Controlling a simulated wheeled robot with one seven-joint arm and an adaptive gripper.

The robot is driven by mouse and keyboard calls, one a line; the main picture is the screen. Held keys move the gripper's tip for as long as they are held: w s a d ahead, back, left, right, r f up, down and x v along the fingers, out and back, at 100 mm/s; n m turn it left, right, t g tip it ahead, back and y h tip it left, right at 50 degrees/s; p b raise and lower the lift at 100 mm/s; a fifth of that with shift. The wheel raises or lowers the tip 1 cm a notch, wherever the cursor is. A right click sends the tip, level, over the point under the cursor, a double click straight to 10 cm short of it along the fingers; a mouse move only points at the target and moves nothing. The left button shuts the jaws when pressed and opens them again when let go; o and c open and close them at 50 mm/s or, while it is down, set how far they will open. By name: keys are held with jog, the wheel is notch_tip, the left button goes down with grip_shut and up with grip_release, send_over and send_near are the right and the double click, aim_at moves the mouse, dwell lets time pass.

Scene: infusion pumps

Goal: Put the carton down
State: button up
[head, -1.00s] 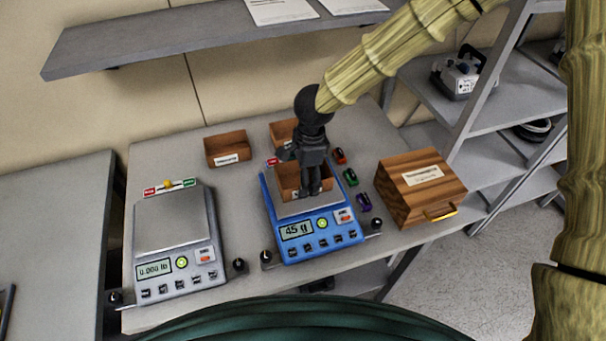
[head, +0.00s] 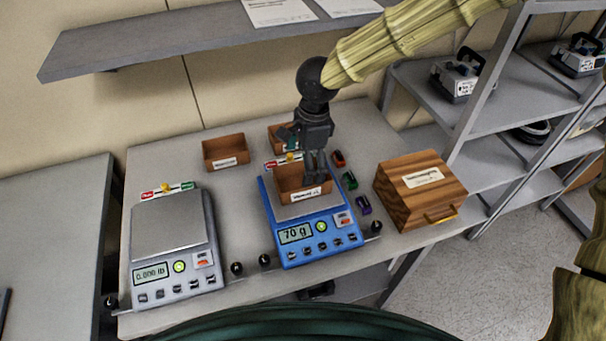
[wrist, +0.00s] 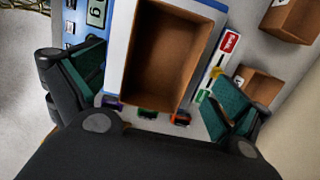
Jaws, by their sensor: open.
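A small open brown carton (head: 291,187) with a white label sits on the pan of the blue scale (head: 320,249), whose display reads 70 g. In the wrist view the carton (wrist: 165,55) looks empty and rests on the scale's pale pan. My gripper (head: 315,178) is over the right side of the carton, pointing down. In the wrist view its two teal-padded fingers (wrist: 155,88) are spread wide, with the carton between and beyond them. Neither finger visibly touches the carton.
A grey scale (head: 172,241) reading 0.000 lb stands on the left. Two other brown cartons, one at the back left (head: 225,153) and one behind the blue scale (head: 281,137), stand on the table. A wooden box (head: 420,190) and small coloured items (head: 350,180) are at right.

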notch_tip(320, 180, up, 6)
jog(key=shift+d+b, duration=0.35)
jog(key=shift+w, duration=0.1)
jog(key=shift+c, duration=0.2)
dwell(1.8)
